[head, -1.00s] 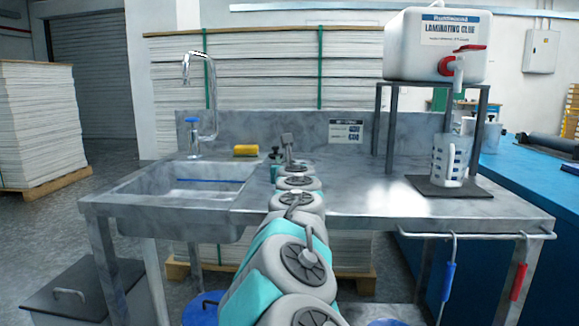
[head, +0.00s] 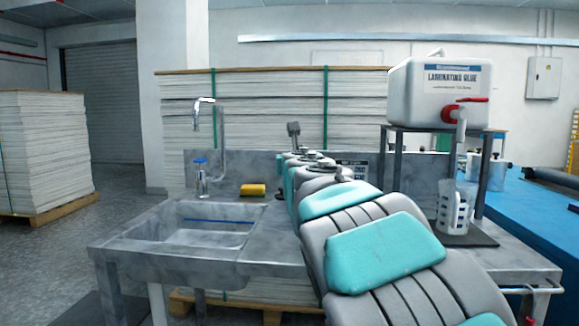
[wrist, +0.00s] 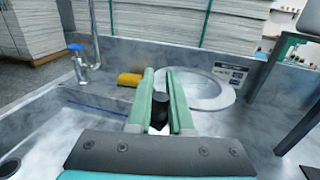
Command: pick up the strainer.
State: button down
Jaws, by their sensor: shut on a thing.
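In the wrist view, the strainer (wrist: 208,90) shows as a round grey disc with a raised rim, just beyond and to the right of my fingers. My gripper (wrist: 159,72) has its two green fingers closed around a dark piece, which looks like the strainer's handle. The handle is mostly hidden between the fingers. I cannot tell for sure whether the strainer is clear of the metal counter. In the head view, my arm covers the gripper and the strainer.
A sink (head: 190,225) with a tap (head: 203,175) is at the left. A yellow sponge (head: 252,190) lies behind it. A glue tank (head: 440,92) on a stand and a measuring jug (head: 455,208) are at the right. Paper stacks (head: 270,105) stand behind the counter.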

jog(key=shift+r, duration=2.3)
